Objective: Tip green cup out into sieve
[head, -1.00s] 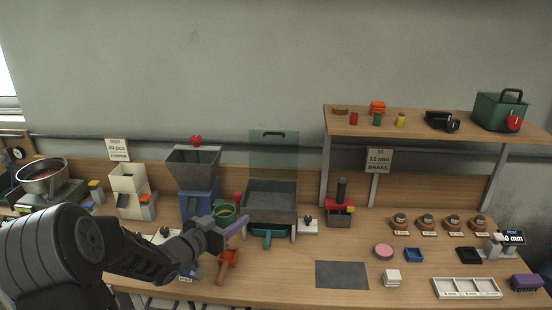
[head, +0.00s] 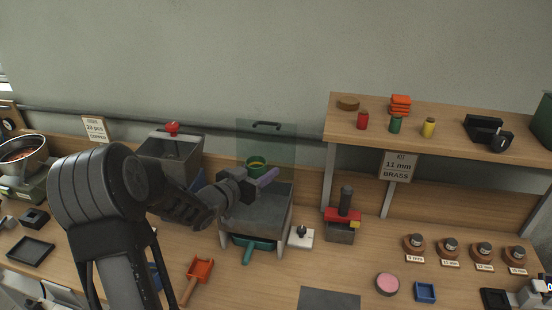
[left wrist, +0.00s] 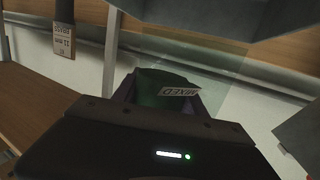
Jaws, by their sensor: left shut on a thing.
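The green cup (head: 256,163) is held by my left gripper (head: 262,176), whose purple fingers are shut on it. Its rim faces up in the head view, so it looks about upright; its contents cannot be made out. In the left wrist view the cup (left wrist: 158,86) sits between the fingers with a "MIXED" label. The sieve, seemingly the grey tray on legs (head: 262,215), is below the cup in the picture, partly hidden by my gripper. The cup appears above its back part, in front of the clear panel. My right gripper is not in view.
A clear greenish panel (head: 266,140) stands behind the tray. A grey hopper (head: 168,150) with a red knob is on the left. A red scoop (head: 199,270), a white block (head: 301,237) and a red-topped press (head: 342,222) stand nearby. A shelf (head: 440,135) is at right.

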